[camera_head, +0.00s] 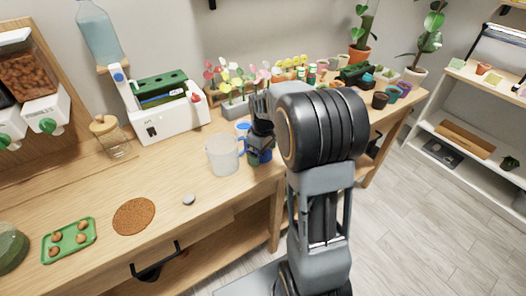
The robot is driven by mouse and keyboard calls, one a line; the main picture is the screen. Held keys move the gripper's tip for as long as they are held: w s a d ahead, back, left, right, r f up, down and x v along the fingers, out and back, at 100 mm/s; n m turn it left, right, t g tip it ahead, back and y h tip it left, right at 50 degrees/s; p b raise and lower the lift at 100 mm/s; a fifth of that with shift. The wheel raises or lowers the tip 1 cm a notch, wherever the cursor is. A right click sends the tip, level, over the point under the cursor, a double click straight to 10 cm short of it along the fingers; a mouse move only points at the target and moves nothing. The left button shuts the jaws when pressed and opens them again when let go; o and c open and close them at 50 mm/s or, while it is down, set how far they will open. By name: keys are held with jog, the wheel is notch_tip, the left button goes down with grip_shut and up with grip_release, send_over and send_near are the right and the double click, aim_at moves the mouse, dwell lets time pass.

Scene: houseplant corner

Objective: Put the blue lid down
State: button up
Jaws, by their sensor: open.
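A blue round piece (243,128), which looks like the lid, shows just behind the clear pitcher and left of my gripper. I cannot tell whether it rests on the table or on something. My gripper (257,143) is over the wooden table's front half, close to the right of the pitcher. It is open, but its fingers are small and partly hidden by my arm. A darker blue object (265,156) shows below and beside the fingers; its shape is mostly hidden.
The clear pitcher (222,156) stands close left of my gripper. A cork mat (134,216), grey pebble-like piece (189,199) and green tray (69,240) lie left, with bare wood between.

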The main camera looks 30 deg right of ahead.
notch_tip(320, 180, up, 11)
jog(key=shift+r+p, duration=0.2)
jog(key=shift+p, duration=0.4)
jog(key=s+a+f+m+t, duration=0.1)
jog(key=s+a+m, duration=0.2)
jog(key=s, duration=0.5)
jog(key=s+a+f+m+t, duration=0.2)
jog(key=s+a, duration=0.4)
jog(key=s, duration=0.2)
jog(key=shift+a+f+m, duration=0.25)
jog(key=shift+f+m, duration=0.05)
jog(key=shift+m, duration=0.1)
